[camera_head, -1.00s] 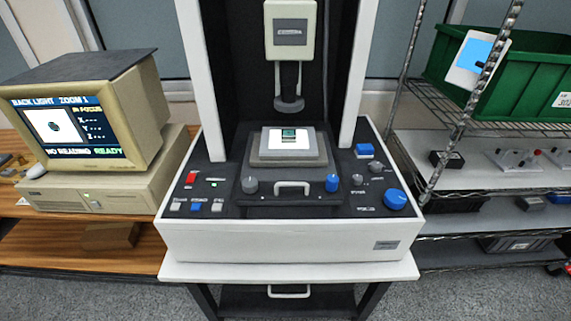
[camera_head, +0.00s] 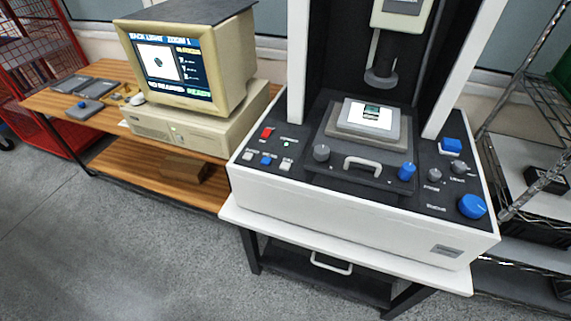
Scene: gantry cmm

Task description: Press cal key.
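The measuring machine (camera_head: 350,210) stands on a white-topped stand, with a dark sloping control panel at its front. At the panel's left are three small keys in a row: a grey key (camera_head: 248,156), a blue key (camera_head: 266,160) and a light grey key (camera_head: 286,164). The rightmost key's label looks like CAL, but the print is too small to be sure. A red switch (camera_head: 267,133) and a green light (camera_head: 287,144) sit behind them. Neither of my grippers shows in the view.
A beige computer and monitor (camera_head: 190,70) stand on a wooden bench (camera_head: 190,192) at the left. A wire shelf post (camera_head: 535,100) is close at the right. A big blue knob (camera_head: 472,206) is at the panel's right. Grey floor (camera_head: 130,260) in front is clear.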

